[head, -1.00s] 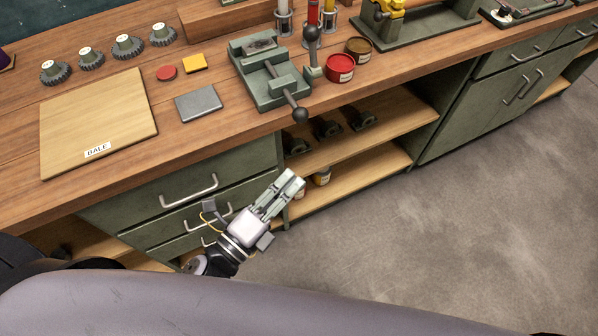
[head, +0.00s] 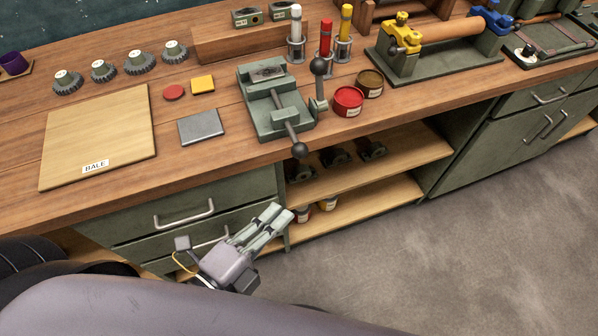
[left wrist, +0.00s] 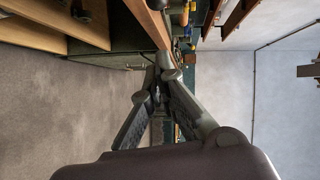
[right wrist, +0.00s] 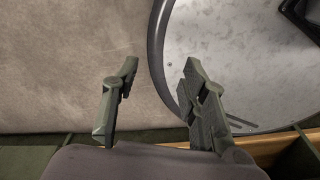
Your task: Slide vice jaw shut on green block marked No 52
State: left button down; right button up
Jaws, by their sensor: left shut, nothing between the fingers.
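The green-grey vice (head: 262,122) sits on the wooden bench near its front edge, with a ball-ended screw handle (head: 299,150) sticking out over the edge. I cannot tell how wide its jaws stand apart. Two small green blocks, the left one (head: 247,17) and the right one (head: 279,11), sit on a wooden stand at the back; their labels are too small to read. My left gripper (head: 277,216) is shut and empty, in front of the drawers below the vice. It also shows in the left wrist view (left wrist: 158,78). My right gripper (right wrist: 160,70) is open and empty, visible only in the right wrist view.
A tall ball-topped lever (head: 318,68) and a red tin (head: 348,101) stand right of the vice. A grey plate (head: 201,127) and a BALE board (head: 97,130) lie to its left. Drawer handles (head: 184,215) project near my left gripper. Open floor lies to the right.

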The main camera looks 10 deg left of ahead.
pick_arm(q)
jog(key=w+d+f+p, duration=0.1)
jog(key=w, duration=1)
jog(key=shift+d+f, duration=0.2)
jog(key=shift+f, duration=0.2)
pick_arm(e)
jog(key=shift+w+d+r, duration=0.45)
jog(key=shift+w+d, duration=0.1)
jog(key=shift+w, duration=0.15)
pick_arm(q)
jog(key=shift+w+a+p, duration=0.3)
jog(key=shift+w+p, duration=0.05)
jog(key=shift+w, duration=0.05)
pick_arm(e)
jog(key=shift+a+r, duration=0.2)
jog(key=shift+r, duration=0.15)
